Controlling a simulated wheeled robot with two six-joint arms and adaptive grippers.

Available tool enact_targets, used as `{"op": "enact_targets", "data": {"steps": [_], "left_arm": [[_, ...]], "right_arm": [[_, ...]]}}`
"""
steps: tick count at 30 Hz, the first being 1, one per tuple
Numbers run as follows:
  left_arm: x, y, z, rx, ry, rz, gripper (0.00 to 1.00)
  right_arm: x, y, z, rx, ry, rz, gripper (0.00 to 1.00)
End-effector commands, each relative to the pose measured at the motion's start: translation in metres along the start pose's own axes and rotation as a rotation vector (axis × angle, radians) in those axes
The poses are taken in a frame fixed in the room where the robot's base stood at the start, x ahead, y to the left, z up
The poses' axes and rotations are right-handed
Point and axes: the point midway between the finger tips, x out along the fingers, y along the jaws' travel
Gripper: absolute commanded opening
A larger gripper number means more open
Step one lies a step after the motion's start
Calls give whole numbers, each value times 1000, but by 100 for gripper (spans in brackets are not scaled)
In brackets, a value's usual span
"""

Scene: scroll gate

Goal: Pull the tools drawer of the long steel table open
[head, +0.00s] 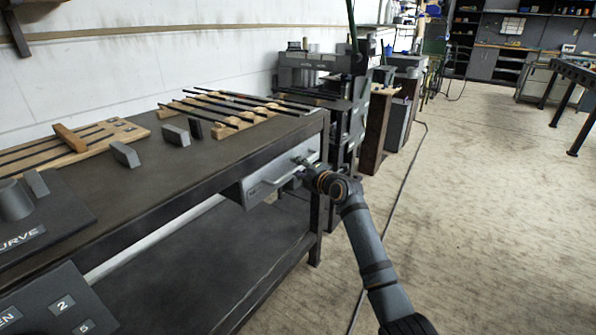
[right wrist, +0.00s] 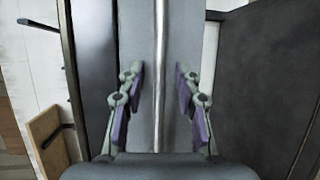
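The long steel table (head: 170,185) runs along the wall at the left in the head view. My right gripper (head: 303,167) is at the drawer front and partly hides the handle. In the right wrist view my right gripper (right wrist: 160,90) is open. Its two fingers stand apart on either side of a pale bar, seemingly the drawer handle (right wrist: 160,45). I cannot see either finger touching it. My left gripper is not in view.
Wooden racks (head: 235,110) with dark rods, grey blocks (head: 175,134) and a numbered panel (head: 55,305) are on or near the table. A dark lower shelf (head: 205,265) lies below. Dark machinery stands beyond. The floor (head: 480,220) at the right is clear.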

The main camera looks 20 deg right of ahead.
Motion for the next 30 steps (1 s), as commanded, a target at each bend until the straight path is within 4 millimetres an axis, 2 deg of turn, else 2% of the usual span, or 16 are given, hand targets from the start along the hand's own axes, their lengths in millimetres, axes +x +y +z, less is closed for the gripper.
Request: {"op": "enact_targets", "data": {"steps": [9,17,30], "left_arm": [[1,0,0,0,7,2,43],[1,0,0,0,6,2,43],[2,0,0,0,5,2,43]], "right_arm": [[5,0,0,0,0,0,34],[5,0,0,1,0,0,0],[4,0,0,1,0,0,0]]}}
